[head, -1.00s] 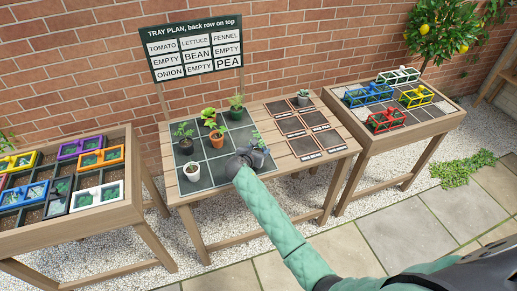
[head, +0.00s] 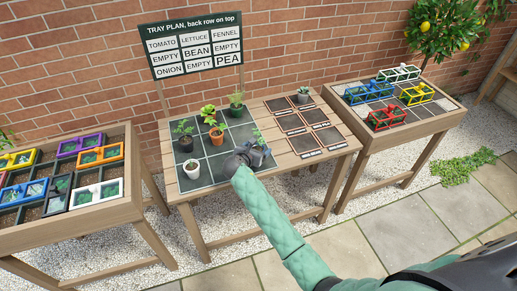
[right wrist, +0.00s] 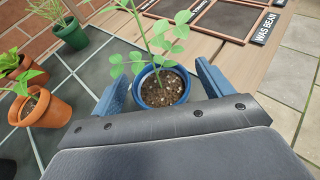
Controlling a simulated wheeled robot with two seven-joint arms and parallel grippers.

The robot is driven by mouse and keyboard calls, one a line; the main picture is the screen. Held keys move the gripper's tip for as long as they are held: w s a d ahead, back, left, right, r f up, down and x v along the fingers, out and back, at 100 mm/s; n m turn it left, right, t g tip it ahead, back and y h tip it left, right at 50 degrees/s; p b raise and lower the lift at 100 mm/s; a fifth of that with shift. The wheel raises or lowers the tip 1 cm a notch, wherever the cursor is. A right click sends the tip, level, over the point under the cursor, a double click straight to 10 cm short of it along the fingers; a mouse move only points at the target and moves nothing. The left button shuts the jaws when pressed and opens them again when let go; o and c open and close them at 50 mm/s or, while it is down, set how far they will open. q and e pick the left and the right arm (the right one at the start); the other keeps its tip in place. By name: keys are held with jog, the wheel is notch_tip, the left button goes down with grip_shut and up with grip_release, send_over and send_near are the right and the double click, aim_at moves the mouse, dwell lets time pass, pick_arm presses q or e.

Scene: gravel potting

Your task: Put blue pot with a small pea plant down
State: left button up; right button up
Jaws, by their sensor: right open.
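The blue pot with a small pea plant (right wrist: 161,103) stands on the front right part of the dark gridded tray in the right wrist view. Its leafy stem rises upright from speckled soil. In the head view the pot is mostly hidden by my right gripper (head: 256,154), and the plant's leaves (head: 258,136) show behind it. My right gripper (right wrist: 161,90) is open, with one blue finger on each side of the pot. A small gap shows between the fingers and the pot. The dark tray (head: 215,165) lies on the middle table. My left gripper is out of view.
The tray also holds an orange pot (head: 216,136), a white pot (head: 192,169), a dark pot (head: 186,144) and a green pot (head: 236,112). The tray plan sign (head: 195,45) stands behind. Framed squares (head: 307,139) lie right of the tray.

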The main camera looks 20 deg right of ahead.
jog(key=b+v, duration=0.2)
jog(key=v, duration=0.7)
jog(key=shift+s+f, duration=0.1)
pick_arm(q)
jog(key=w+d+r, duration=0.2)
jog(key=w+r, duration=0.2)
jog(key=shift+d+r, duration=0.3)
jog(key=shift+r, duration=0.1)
pick_arm(e)
jog(key=shift+s+a+r, duration=0.4)
jog(key=shift+f, duration=0.1)
